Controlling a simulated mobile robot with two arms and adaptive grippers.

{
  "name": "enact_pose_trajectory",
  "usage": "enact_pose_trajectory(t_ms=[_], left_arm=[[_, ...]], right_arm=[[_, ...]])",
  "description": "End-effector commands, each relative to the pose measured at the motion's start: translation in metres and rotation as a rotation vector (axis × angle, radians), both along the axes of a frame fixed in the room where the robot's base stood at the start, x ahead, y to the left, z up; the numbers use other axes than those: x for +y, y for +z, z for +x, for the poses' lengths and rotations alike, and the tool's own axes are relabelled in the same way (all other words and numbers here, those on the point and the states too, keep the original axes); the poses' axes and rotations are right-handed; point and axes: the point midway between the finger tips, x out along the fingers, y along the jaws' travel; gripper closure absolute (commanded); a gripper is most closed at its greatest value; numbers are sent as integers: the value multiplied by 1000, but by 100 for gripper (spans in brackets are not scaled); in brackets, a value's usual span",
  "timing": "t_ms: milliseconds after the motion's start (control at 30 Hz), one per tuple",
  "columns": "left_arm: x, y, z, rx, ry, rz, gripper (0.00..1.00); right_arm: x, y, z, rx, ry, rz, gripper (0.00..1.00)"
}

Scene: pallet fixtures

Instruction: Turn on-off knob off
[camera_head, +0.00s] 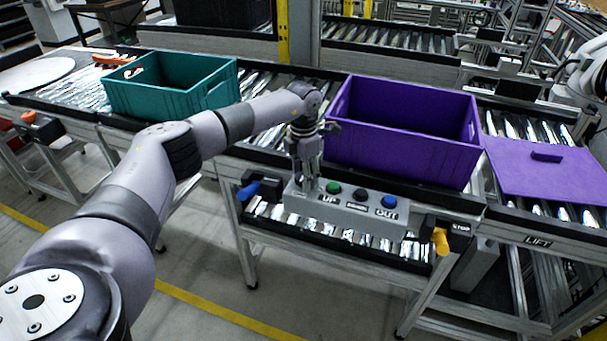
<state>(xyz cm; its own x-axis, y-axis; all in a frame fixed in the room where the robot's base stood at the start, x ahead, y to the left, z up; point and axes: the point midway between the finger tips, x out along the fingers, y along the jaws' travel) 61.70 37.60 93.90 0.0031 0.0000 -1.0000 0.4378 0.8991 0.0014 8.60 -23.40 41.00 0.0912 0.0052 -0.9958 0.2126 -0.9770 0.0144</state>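A grey control box (345,210) is fixed to the front of the conveyor frame. Its top carries a green button (333,187) near the label UP, a black button (361,193) and a blue button (389,201) near the label OUT. My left gripper (308,186) points down at the left end of this box, left of the green button. Its fingers look close together, but I cannot tell whether they are open, shut or touching anything. No on-off knob shows clearly; the box top under the fingers is hidden. My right gripper is not in view.
A purple crate (405,145) stands on the rollers behind the box, with a purple lid (548,172) to its right. A teal crate (170,100) is at left. Blue (250,191) and yellow (441,241) handles flank the box; the yellow one is near a STOP label.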

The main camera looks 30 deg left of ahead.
Motion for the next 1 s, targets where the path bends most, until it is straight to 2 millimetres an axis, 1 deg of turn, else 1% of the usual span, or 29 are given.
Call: enact_pose_trajectory(t_ms=[333,467,567,800,900,1000], left_arm=[[0,0,-1,2,1,0,41],[0,10,0,0,0,0,41],[0,27,0,-1,0,0,41],[0,79,0,-2,0,-1,41],[0,96,0,-1,0,0,41],[0,109,0,0,0,0,41]], right_arm=[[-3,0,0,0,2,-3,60],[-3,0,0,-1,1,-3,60],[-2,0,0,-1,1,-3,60],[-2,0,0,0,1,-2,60],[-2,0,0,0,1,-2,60],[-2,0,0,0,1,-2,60]])
